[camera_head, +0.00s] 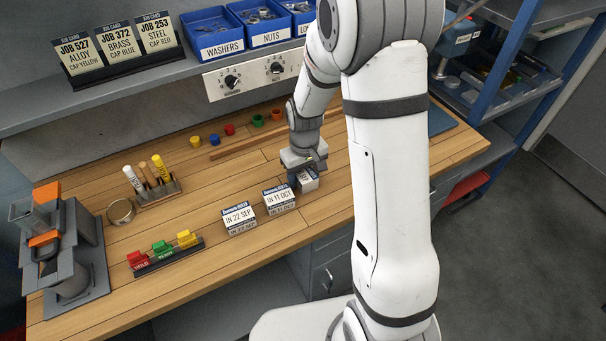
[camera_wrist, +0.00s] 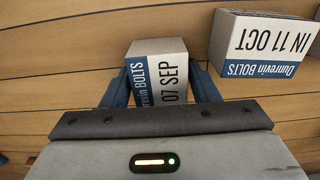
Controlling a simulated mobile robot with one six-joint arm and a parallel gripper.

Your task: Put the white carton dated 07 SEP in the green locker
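The white carton dated 07 SEP (camera_wrist: 160,80) has a blue Dunrevin BOLTS band and sits between the two fingers of my gripper (camera_wrist: 161,78) in the wrist view. The fingers lie close along its two sides; whether they press on it I cannot tell. In the head view my gripper (camera_head: 307,168) reaches down over this carton (camera_head: 308,181), at the right end of a row of cartons on the bench. The carton appears to rest on the wood. My gripper hides part of it. No green locker shows in either view.
Cartons dated 11 OCT (camera_head: 279,199) and 22 SEP (camera_head: 239,218) stand to the left on the wooden bench (camera_head: 290,240). The 11 OCT carton (camera_wrist: 265,42) is close beside my gripper. Coloured caps, a marker rack (camera_head: 152,182) and a tag rack (camera_head: 166,255) lie farther left and back.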

